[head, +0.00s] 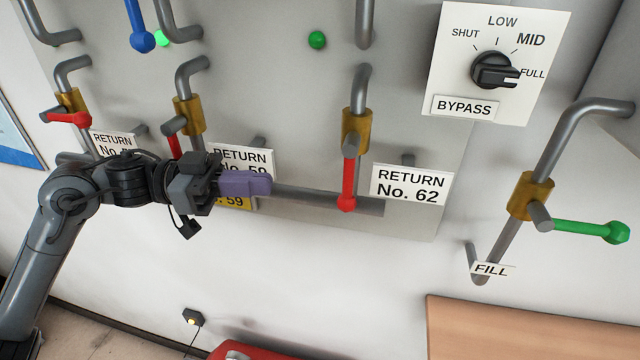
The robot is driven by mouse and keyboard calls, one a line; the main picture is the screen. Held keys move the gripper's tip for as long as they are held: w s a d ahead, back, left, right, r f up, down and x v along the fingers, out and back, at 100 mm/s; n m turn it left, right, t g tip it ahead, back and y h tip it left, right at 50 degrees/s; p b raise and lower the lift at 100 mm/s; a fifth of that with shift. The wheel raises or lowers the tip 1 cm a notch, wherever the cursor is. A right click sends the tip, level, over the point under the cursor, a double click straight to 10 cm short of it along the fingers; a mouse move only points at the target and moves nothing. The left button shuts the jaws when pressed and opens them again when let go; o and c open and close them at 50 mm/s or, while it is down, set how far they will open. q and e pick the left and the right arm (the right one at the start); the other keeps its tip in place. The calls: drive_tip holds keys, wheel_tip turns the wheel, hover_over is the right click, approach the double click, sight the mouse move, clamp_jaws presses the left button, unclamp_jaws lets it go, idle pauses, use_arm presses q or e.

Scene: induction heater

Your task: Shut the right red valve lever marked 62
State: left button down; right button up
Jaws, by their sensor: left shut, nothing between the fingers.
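The red valve lever (348,182) hangs straight down from a brass valve body (356,130) on a grey vertical pipe. The sign RETURN No. 62 (411,184) is just to its right. My left gripper (268,184), with purple fingers, is shut and empty. It points right, to the left of the red lever and apart from it in the picture, in front of a RETURN No. 59 sign (243,157) that it partly covers. My right gripper is out of view.
A horizontal grey pipe (335,200) runs behind the lever's lower end. Further left are two more red levers (69,118) on brass valves. At right are the BYPASS dial (493,70) and a green FILL lever (590,230). A wooden surface (530,330) is below right.

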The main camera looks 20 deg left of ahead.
use_arm(q)
drive_tip(key=p, duration=0.4)
approach(350, 175)
drive_tip(key=w+d+f, duration=0.3)
drive_tip(key=d, duration=0.2)
drive_tip(key=shift+d+r, duration=0.1)
drive_tip(key=shift+r, duration=0.1)
drive_tip(key=shift+f+b, duration=0.15)
drive_tip(key=shift+b, duration=0.2)
